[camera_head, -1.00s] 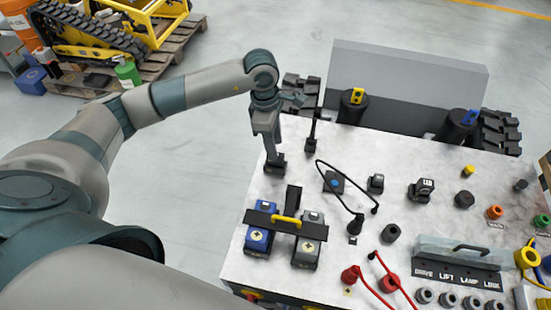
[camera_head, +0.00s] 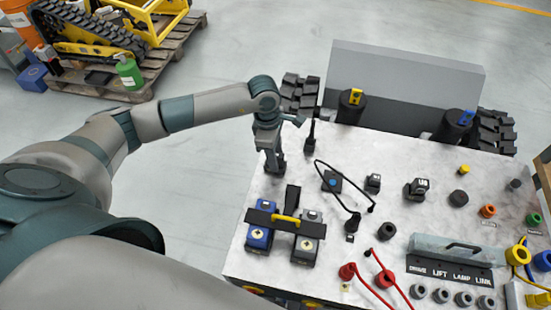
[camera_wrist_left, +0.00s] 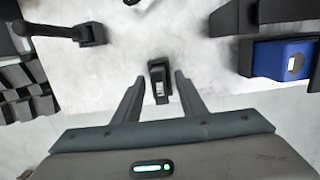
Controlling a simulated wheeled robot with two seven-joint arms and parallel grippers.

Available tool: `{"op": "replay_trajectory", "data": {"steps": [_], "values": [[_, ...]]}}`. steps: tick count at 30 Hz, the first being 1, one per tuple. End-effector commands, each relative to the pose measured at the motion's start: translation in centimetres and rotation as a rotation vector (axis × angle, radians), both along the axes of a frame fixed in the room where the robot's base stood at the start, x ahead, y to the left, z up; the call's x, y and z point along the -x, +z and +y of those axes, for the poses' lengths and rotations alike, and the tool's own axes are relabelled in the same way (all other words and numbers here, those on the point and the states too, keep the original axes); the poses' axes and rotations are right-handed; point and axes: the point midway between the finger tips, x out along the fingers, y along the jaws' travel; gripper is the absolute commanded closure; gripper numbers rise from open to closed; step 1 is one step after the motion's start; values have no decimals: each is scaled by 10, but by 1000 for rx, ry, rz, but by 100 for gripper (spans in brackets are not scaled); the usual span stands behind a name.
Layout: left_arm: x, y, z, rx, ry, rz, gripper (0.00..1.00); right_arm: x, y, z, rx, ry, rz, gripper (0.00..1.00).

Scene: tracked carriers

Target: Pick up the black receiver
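A small black block with a pale patch, apparently the black receiver (camera_wrist_left: 160,82), sits on the pale worktop (camera_wrist_left: 215,85) near its edge. In the left wrist view it lies between the tips of my left gripper's fingers (camera_wrist_left: 160,92), with a visible gap on each side. My left gripper (camera_head: 273,163) is open, pointing down at the left edge of the worktop in the head view. There it largely hides the block. My right gripper is not in view.
A blue pack (camera_head: 260,226) and a grey pack (camera_head: 306,243) under a black bar with a yellow handle (camera_head: 287,218) stand close by. A black upright lever (camera_head: 311,133) stands just behind the gripper. Several black parts, cables and knobs fill the right side.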

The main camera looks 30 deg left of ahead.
Motion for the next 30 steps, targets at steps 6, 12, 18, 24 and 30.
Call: {"op": "replay_trajectory", "data": {"steps": [6, 12, 18, 24, 30], "values": [[0, 0, 0, 0, 0, 0, 62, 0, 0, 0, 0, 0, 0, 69], [0, 0, 0, 0, 0, 0, 77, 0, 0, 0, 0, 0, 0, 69], [0, 0, 0, 0, 0, 0, 100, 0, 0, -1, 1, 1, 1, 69], [0, 0, 0, 0, 0, -1, 100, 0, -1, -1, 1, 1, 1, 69], [-1, 6, 0, 0, -1, -3, 100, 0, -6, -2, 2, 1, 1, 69]]}}
